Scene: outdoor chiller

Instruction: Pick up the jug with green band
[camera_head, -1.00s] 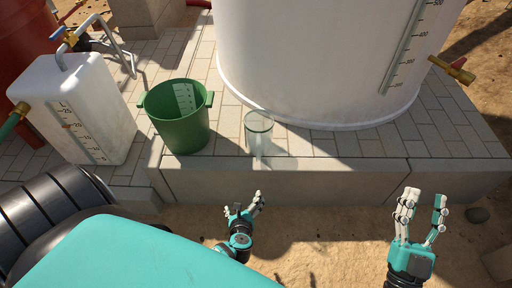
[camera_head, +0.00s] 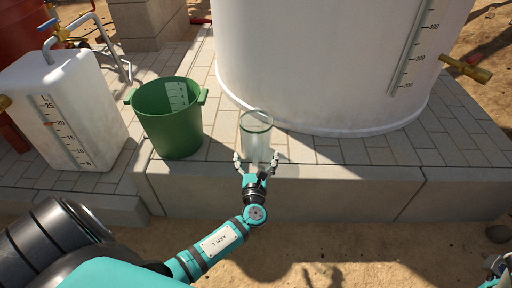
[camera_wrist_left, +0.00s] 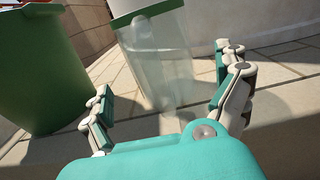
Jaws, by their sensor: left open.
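The clear jug with a green band (camera_head: 256,140) stands upright on the paved ledge, in front of the large white tank. My left gripper (camera_head: 256,160) is open at the near side of the jug, with one finger to each side of its lower part. In the left wrist view the jug (camera_wrist_left: 158,58) stands ahead, between and beyond the open fingers (camera_wrist_left: 166,95). I cannot tell whether the fingers touch it. My right gripper (camera_head: 495,264) shows only in part at the right edge, away from the jug, and its fingers are unclear.
A green bucket (camera_head: 172,125) stands on the ledge just left of the jug. A white container (camera_head: 68,115) with a scale stands farther left. The large white tank (camera_head: 310,70) is close behind the jug. A brass valve (camera_head: 466,68) juts out at right.

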